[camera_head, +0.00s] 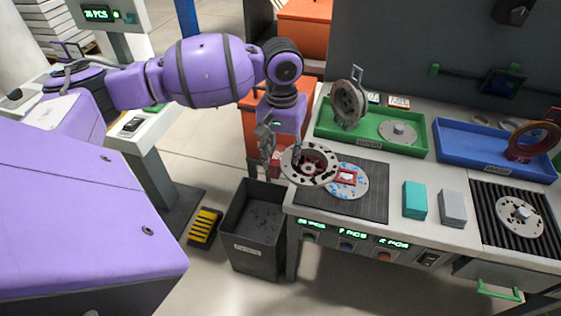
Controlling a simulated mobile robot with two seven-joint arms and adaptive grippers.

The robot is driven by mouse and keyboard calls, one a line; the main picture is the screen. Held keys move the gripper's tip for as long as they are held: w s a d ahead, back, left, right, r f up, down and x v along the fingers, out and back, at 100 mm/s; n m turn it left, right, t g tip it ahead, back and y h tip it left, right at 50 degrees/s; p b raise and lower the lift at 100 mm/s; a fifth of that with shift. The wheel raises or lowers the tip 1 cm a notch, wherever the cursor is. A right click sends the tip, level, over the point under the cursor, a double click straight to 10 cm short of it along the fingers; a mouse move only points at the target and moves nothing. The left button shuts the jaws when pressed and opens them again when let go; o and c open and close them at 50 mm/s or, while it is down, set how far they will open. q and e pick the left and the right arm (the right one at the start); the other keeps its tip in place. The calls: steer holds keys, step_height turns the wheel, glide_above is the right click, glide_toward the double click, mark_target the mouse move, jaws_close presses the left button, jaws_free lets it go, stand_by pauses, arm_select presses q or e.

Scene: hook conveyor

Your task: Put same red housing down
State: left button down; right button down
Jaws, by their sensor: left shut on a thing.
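The red housing (296,169) is a round part with a pale grey, holed flange and dark red inside. My left gripper (281,150) is shut on its left edge. It is at the left end of the workbench, over or at the left edge of a dark ribbed mat (373,205). Whether it touches the mat I cannot tell. It overlaps a pale disc with blue spots (352,190), which carries a small red square frame (347,177). My right gripper is out of view.
A green tray (421,138) holds grey round parts. A blue tray (462,151) holds a dark red ring part (521,147). Teal (414,200) and grey blocks (452,208) stand right of the mat. A dark bin (252,255) stands below the bench's left end.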

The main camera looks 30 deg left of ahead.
arm_select(q)
steer(key=w+a+f+b, duration=0.1)
steer(key=w+a+f, duration=0.1)
steer(key=w+f, duration=0.4)
step_height(320, 180, down, 3)
steer(key=shift+w+f, duration=0.2)
steer(key=shift+w, duration=0.15)
steer(key=c, duration=1.1)
jaws_free()
steer(key=shift+s+f, duration=0.15)
steer(key=shift+f, duration=0.05)
